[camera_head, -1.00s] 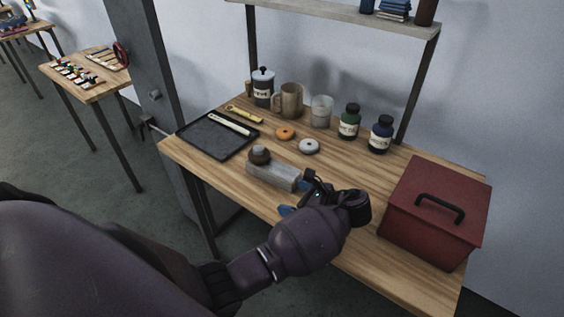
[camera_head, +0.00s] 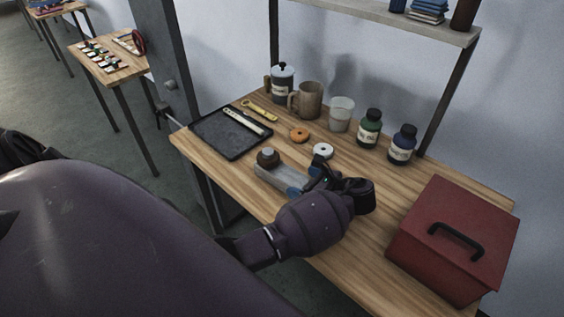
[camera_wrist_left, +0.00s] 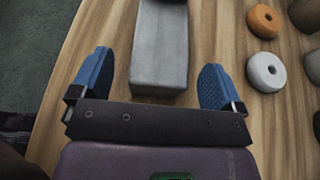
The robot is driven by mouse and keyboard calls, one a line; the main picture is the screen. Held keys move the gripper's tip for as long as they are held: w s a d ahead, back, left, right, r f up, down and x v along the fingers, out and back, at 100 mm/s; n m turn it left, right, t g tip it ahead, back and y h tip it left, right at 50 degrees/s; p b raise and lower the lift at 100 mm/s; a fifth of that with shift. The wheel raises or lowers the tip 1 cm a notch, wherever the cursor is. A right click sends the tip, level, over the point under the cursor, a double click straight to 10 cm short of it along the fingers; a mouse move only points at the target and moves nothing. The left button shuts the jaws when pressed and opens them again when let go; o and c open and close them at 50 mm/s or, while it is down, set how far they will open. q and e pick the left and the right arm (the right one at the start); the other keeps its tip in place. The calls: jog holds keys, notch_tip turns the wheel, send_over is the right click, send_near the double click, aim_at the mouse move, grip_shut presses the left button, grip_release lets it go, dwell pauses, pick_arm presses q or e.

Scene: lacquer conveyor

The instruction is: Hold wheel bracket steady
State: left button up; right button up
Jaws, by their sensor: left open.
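The wheel bracket, a pale grey block (camera_head: 272,178) with a brown round knob-like part (camera_head: 267,156) at its far left end, lies on the wooden workbench near its front edge. In the left wrist view the grey block (camera_wrist_left: 160,45) runs up the middle and out of the top. My left gripper (camera_head: 295,186) is at the block's near right end. In the left wrist view its blue fingers (camera_wrist_left: 157,72) are open, one on each side of the block, with visible gaps. My right gripper is not in view.
An orange ring (camera_head: 299,134) and a white ring (camera_head: 323,150) lie behind the block. A black tray (camera_head: 222,140) is at the left. A mug (camera_head: 307,100), a clear cup (camera_head: 341,114) and dark bottles (camera_head: 369,129) stand behind. A red box (camera_head: 447,240) stands right.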

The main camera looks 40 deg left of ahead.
aim_at(297, 179)
pick_arm(q)
jog(key=shift+x, duration=1.55)
jog(key=shift+w+r, duration=0.1)
jog(key=shift+r, duration=0.1)
jog(key=c, duration=1.4)
